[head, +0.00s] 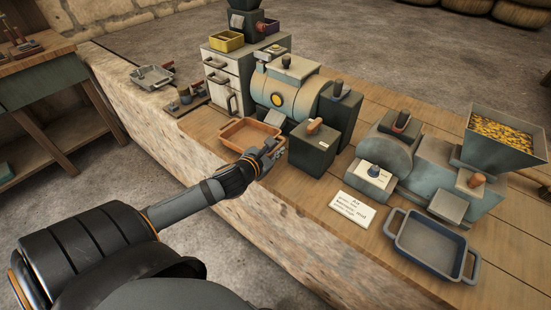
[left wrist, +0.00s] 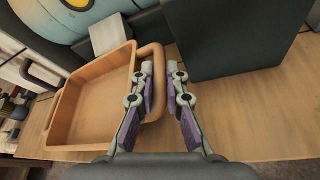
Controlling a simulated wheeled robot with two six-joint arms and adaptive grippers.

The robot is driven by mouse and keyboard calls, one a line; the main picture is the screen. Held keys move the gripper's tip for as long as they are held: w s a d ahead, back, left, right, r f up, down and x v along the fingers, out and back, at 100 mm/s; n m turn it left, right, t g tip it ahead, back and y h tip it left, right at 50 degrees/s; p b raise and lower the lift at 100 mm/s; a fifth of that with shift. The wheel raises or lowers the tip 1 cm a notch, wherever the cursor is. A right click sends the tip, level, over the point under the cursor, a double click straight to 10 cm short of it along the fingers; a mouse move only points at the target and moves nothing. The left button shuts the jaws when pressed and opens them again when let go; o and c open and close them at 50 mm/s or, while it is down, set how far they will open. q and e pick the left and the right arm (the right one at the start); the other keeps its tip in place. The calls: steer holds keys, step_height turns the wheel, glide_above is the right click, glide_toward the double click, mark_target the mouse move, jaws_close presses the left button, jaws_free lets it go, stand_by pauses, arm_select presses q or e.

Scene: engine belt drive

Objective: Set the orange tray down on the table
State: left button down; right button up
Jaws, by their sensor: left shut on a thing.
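The orange tray (head: 235,142) is a shallow rectangular tray with a loop handle at its end. It is at the front edge of the wooden table (head: 290,190), in front of the round-bodied machine. In the left wrist view the tray (left wrist: 92,100) fills the left side and looks about level. My left gripper (head: 268,153) is at the tray's right end. In the left wrist view its fingers (left wrist: 160,75) are on either side of the tray's handle, shut on it. I cannot tell whether the tray's underside touches the table. My right gripper is not in view.
A dark box with an orange-brown knob (head: 313,150) stands close right of the gripper. The round machine (head: 285,90) stands behind the tray. A blue-grey tray (head: 430,245), a written card (head: 353,209) and a grinder with a filled hopper (head: 502,135) are further right.

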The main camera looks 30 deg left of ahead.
arm_select(q)
steer(key=f, duration=0.2)
steer(key=f+b, duration=0.1)
steer(key=f, duration=0.1)
steer(key=shift+w+a, duration=0.15)
steer(key=shift+w, duration=0.2)
steer(key=c, duration=1.7)
jaws_free()
steer(key=shift+o, duration=0.2)
steer(key=p+v, duration=0.7)
steer(key=v, duration=0.5)
steer(key=shift+p, duration=0.35)
